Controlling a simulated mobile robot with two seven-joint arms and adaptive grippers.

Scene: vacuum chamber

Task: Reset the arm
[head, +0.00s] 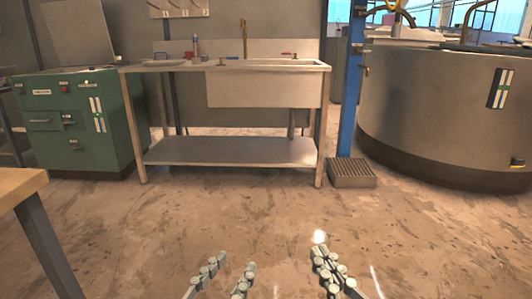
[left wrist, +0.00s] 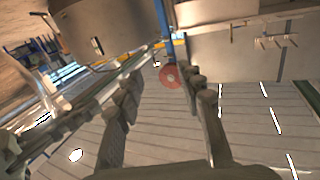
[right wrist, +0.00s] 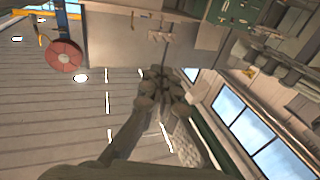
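My left gripper (head: 224,274) shows at the bottom of the head view, its two fingers apart with nothing between them. It also shows open and empty in the left wrist view (left wrist: 160,92). My right gripper (head: 325,260) is to its right in the head view, its fingers together in one cluster. In the right wrist view (right wrist: 160,88) the fingertips meet, and I see no object held. Both grippers are in front of me over bare floor, away from the furniture. Most of both arms is out of view.
A metal sink bench (head: 230,150) stands ahead, with a green cabinet (head: 80,120) to its left. A blue post (head: 351,85) and a large round chamber (head: 440,105) are at right. A wooden table corner (head: 18,183) is near left. The floor between is clear.

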